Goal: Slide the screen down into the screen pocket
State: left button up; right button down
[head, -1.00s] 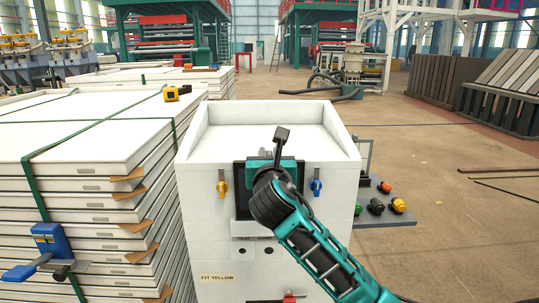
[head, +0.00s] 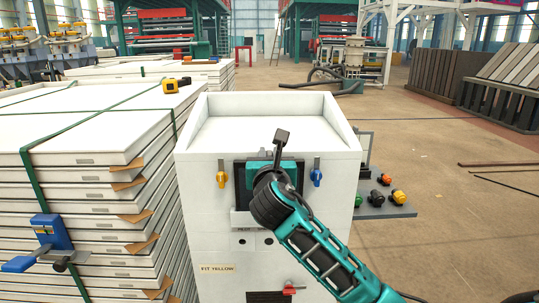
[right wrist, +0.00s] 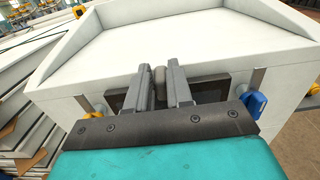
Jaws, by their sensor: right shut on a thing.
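The screen (head: 241,188) is a dark flat panel upright against the front face of the white machine (head: 205,215). Its lower edge is at the grey lip of the screen pocket (head: 240,218); I cannot tell how deep it sits inside. In the right wrist view, dark parts of the screen show on both sides of the fingers (right wrist: 212,90). In the head view my right arm covers the screen's middle and right side. My left gripper is not in view.
A blue-handled valve (head: 316,177) is right of the screen, a yellow-handled one (head: 221,179) left. A red handle (head: 291,289) is below. A side shelf (head: 385,209) holds several coloured knobs. Strapped panels (head: 100,170) are stacked at the left. The right floor is mostly open.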

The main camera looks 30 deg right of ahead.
jog(key=shift+f, duration=0.5)
jog(key=c, duration=0.9)
grip_release()
jog(key=shift+c, duration=0.2)
jog(key=shift+f, duration=0.1)
jog(key=v, duration=1.3)
jog(key=shift+w, duration=0.1)
